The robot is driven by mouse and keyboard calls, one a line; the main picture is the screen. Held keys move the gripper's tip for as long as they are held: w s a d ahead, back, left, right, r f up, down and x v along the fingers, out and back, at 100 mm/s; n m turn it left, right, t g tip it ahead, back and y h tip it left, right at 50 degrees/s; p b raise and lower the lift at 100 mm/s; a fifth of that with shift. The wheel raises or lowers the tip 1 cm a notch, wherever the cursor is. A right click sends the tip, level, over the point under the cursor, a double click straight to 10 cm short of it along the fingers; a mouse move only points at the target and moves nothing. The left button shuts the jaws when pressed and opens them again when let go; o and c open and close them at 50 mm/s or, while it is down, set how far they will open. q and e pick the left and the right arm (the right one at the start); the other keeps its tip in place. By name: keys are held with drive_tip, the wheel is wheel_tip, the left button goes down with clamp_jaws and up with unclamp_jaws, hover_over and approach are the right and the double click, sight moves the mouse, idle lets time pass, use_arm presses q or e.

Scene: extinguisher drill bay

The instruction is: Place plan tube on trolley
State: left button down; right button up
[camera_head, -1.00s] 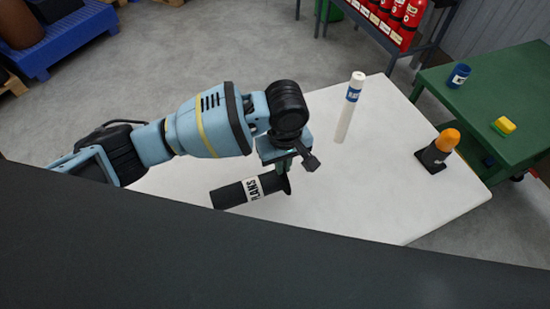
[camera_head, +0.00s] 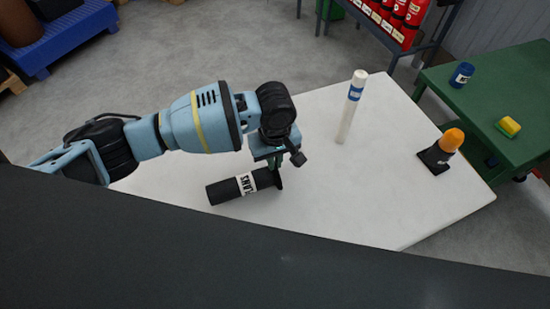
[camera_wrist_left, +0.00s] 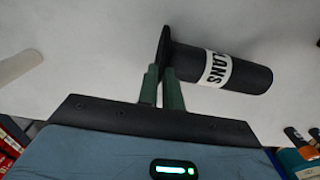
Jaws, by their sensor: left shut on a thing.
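The plan tube (camera_head: 227,190) is a black cylinder with a white PLANS label and a wider flange at one end. It lies on its side at the white table, and I cannot tell whether it touches the top. My left gripper (camera_head: 275,163) points down at its flanged end and is shut on it. In the left wrist view the green fingers (camera_wrist_left: 161,88) meet the plan tube (camera_wrist_left: 252,77) beside the flange. The green trolley (camera_head: 497,92) stands at the right, beyond the table. My right gripper is out of view.
The white table (camera_head: 340,205) also bears an upright white tube (camera_head: 351,108) with a blue band and an orange beacon on a black base (camera_head: 437,157). A blue cup-like item (camera_head: 461,75) and a yellow-and-green block (camera_head: 508,127) sit on the trolley, with bare surface between.

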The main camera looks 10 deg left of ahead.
use_arm(q)
drive_tip(key=c, duration=2)
unclamp_jaws()
drive_tip(key=o, duration=0.4)
drive_tip(key=shift+f, duration=0.1)
drive_tip(key=shift+o, duration=0.2)
